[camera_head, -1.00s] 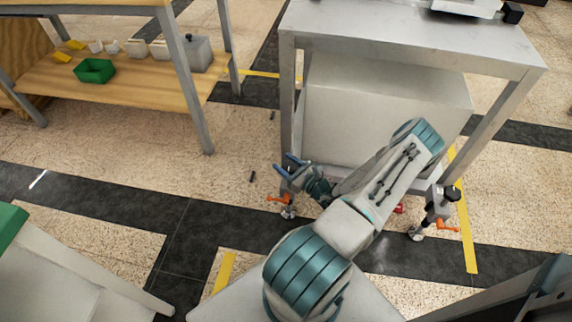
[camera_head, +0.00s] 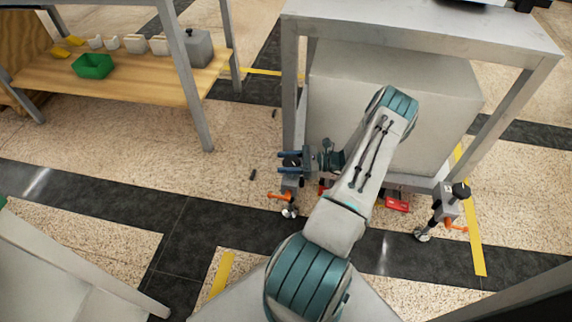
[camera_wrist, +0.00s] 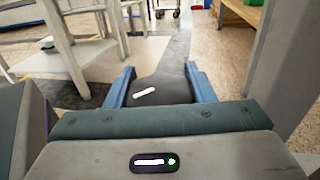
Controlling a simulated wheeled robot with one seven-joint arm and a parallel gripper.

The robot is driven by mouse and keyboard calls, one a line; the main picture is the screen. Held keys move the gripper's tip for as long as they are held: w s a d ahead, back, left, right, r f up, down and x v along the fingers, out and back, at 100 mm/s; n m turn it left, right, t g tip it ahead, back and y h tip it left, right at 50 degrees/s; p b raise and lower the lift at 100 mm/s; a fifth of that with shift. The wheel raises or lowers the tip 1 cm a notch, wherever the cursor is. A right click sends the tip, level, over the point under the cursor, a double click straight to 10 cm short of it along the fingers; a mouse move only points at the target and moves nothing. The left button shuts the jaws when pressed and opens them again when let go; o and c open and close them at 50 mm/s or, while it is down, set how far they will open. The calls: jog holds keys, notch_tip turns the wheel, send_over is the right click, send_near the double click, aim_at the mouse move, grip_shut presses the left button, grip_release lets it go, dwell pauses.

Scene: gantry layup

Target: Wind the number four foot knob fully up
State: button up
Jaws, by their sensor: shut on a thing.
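My gripper (camera_head: 291,162) is at the near left leg of the steel stand, its two blue fingers pointing left. It is shut on a black foot knob (camera_head: 291,162), which shows between the fingers. In the wrist view the knob (camera_wrist: 165,90) is a dark round top with a white mark, one blue finger on each side. Below it are an orange lever (camera_head: 279,196) and a foot (camera_head: 289,212) on the floor. No foot number is legible.
The steel stand (camera_head: 420,32) holds a large grey box (camera_head: 385,115) beneath its top. Its near right leg has another black knob (camera_head: 461,190) and orange lever (camera_head: 456,226). A red part (camera_head: 397,204) lies low between the legs. A wooden-shelf bench (camera_head: 135,82) stands left.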

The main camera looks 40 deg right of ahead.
jog(key=shift+s+a+n+g+y, duration=0.15)
jog(key=shift+n+g+y, duration=0.4)
jog(key=shift+g, duration=0.25)
jog(key=o, duration=1)
jog(key=p+v, duration=0.1)
jog(key=v, duration=1.1)
